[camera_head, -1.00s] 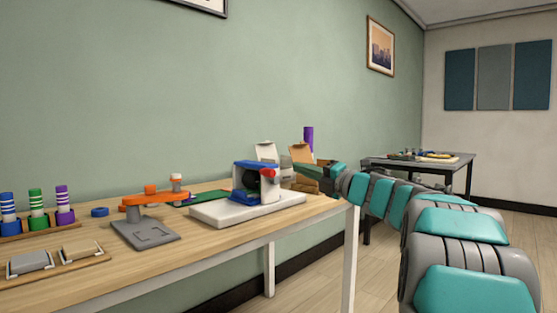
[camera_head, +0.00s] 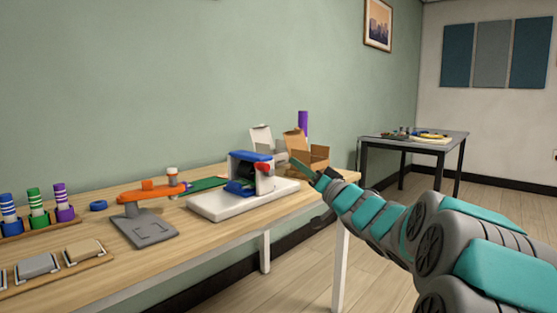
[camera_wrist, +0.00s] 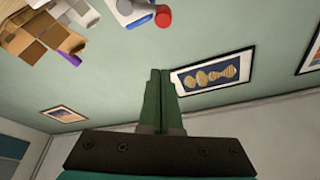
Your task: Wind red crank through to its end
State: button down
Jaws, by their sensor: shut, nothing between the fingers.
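The red crank knob (camera_head: 263,168) sits on the right side of a small blue and grey machine (camera_head: 238,187), which stands on a white base (camera_head: 213,207). My gripper (camera_head: 294,161) is to the right of the knob, apart from it in the picture. Its green fingers are together with nothing between them. In the wrist view, the fingertips (camera_wrist: 160,73) point up towards the red knob (camera_wrist: 163,18) near the top edge, with a gap between. The rest of the crank is hard to make out.
Open cardboard boxes (camera_head: 313,157) and a purple cylinder (camera_head: 303,124) stand behind my gripper. An orange-armed stand (camera_head: 150,230) and coloured spools (camera_head: 37,205) are on the left of the table. A dark table (camera_head: 452,150) stands at the far right.

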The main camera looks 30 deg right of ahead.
jog(key=x, duration=1)
jog(key=shift+s+a+f+b, duration=0.15)
jog(key=shift+a+f, duration=0.15)
jog(key=shift+f, duration=0.25)
jog(key=shift+s+a+f+b, duration=0.15)
jog(key=shift+a+f, duration=0.1)
jog(key=shift+f, duration=0.3)
jog(key=shift+s+a+f+b, duration=0.15)
jog(key=shift+a+f, duration=0.15)
jog(key=shift+f, duration=0.3)
jog(key=shift+a+f+n, duration=0.1)
jog(key=shift+f+n, duration=0.1)
jog(key=shift+n, duration=0.2)
